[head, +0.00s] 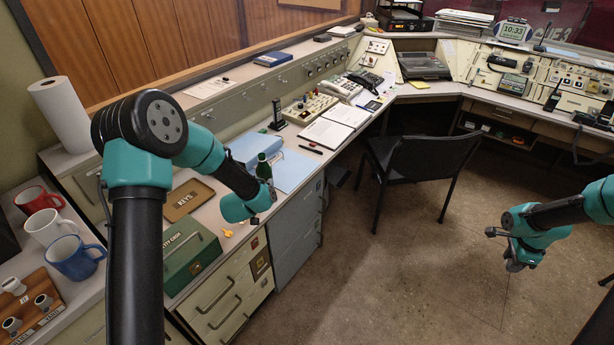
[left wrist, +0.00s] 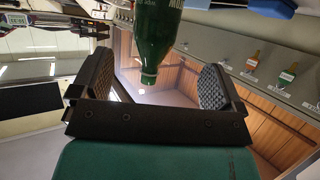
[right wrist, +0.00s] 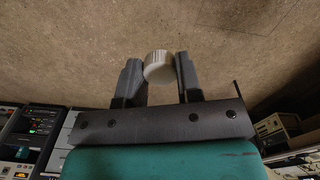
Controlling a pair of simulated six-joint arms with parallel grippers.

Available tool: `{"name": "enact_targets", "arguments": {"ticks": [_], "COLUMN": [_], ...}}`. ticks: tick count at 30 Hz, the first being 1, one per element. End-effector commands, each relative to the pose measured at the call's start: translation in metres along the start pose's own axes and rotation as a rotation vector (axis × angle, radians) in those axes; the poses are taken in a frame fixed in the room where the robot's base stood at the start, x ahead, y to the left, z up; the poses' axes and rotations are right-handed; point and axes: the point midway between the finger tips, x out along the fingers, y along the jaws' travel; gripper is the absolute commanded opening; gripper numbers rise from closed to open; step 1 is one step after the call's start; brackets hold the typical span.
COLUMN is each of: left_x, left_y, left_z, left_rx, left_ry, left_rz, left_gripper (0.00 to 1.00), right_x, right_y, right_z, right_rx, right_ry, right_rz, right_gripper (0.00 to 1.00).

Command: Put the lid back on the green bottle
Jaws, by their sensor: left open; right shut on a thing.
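The green bottle (head: 264,166) stands on the counter by the light blue folder, partly hidden by my left arm. In the left wrist view the bottle (left wrist: 158,35) appears upside down, its narrow neck between the spread fingers with a gap on each side. My left gripper (left wrist: 157,76) is open; its fingers are hard to make out in the head view. My right gripper (right wrist: 160,68) is shut on a white ribbed lid (right wrist: 158,66). In the head view my right gripper (head: 508,252) is over the floor at the right, far from the bottle; the lid is not clear there.
A green cash box (head: 188,252), a KEYS tray (head: 188,200) and a blue folder (head: 292,170) lie near the bottle. Mugs (head: 72,257) stand at the left. A black chair (head: 420,165) stands between the counter and my right arm. Open floor lies below.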

Motion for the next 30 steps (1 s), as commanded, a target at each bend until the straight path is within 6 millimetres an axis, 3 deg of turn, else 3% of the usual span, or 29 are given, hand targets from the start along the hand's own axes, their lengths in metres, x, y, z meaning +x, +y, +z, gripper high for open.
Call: {"name": "enact_targets", "arguments": {"ticks": [9, 23, 30], "left_x": [0.047, 0.055, 0.079], "left_y": [0.0, 0.001, 0.004], "left_z": [0.001, 0.0, -0.001], "left_rx": [-0.001, 0.0, 0.0], "left_ry": [0.0, 0.0, 0.0], "left_rz": [-0.001, 0.0, 0.0], "left_gripper": [0.93, 0.93, 0.93], "right_x": [0.0, 0.0, 0.0], "right_y": [0.0, 0.0, 0.0], "right_z": [0.0, 0.0, 0.0], "right_rx": [-0.001, -0.001, -0.001], "right_ry": [0.0, 0.0, 0.0], "right_rz": [0.0, 0.0, 0.0], "right_gripper": [0.11, 0.11, 0.11]}}
